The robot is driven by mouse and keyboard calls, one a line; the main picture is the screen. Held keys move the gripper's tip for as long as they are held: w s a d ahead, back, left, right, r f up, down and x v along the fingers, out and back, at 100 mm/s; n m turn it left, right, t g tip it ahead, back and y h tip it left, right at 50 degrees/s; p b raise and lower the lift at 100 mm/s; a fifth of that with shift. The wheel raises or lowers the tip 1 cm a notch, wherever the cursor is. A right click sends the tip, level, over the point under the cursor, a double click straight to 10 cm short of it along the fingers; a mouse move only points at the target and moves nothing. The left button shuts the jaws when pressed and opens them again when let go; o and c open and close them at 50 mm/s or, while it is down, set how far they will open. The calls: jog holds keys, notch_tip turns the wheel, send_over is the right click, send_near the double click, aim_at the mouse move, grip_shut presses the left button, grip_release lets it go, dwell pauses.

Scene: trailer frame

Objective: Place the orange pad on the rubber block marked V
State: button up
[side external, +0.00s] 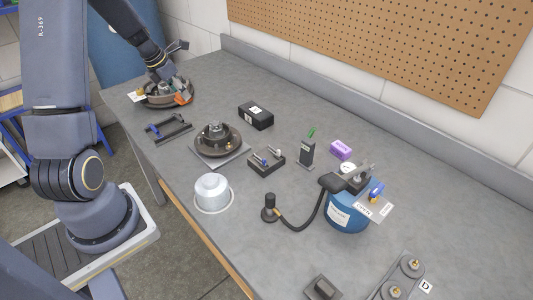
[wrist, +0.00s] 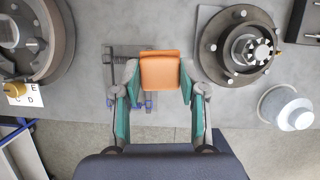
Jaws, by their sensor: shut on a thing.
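My gripper (wrist: 160,76) is shut on the orange pad (wrist: 160,70), with a fingertip on each side of it in the wrist view. In the side view my gripper (side external: 174,86) is at the far left of the bench, and the pad (side external: 184,98) shows there in front of the round drum assembly. A black block (side external: 256,115) with a white label lies farther right on the bench, apart from my gripper. Its mark is too small to read surely, so I cannot confirm a V. I do not make out this block in the wrist view.
A dark frame with blue parts (side external: 168,130) lies near the pad. The round drum (side external: 160,101) is beside my gripper. A hub on a plate (side external: 219,150), a small pin tray (side external: 267,164), a white cylinder (side external: 212,190) and a blue canister (side external: 346,214) stand along the bench.

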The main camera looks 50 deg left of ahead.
jog(key=shift+s+r+n, duration=0.15)
jog(key=shift+s+n, duration=0.1)
jog(key=shift+n, duration=0.25)
jog(key=w+d+r+m, duration=0.1)
jog(key=w+d+r, duration=0.1)
jog(key=w+d, duration=0.35)
jog(key=w+d+r+m, duration=0.1)
jog(key=w+d+r, duration=0.2)
jog(key=d, duration=0.5)
send_near(258, 109)
jog(key=shift+w+a+f, duration=0.15)
jog(key=shift+w+f, duration=0.4)
jog(key=shift+w, duration=0.3)
jog(key=shift+w+a+f, duration=0.1)
jog(key=shift+w+f, duration=0.2)
jog(key=shift+f, duration=1.65)
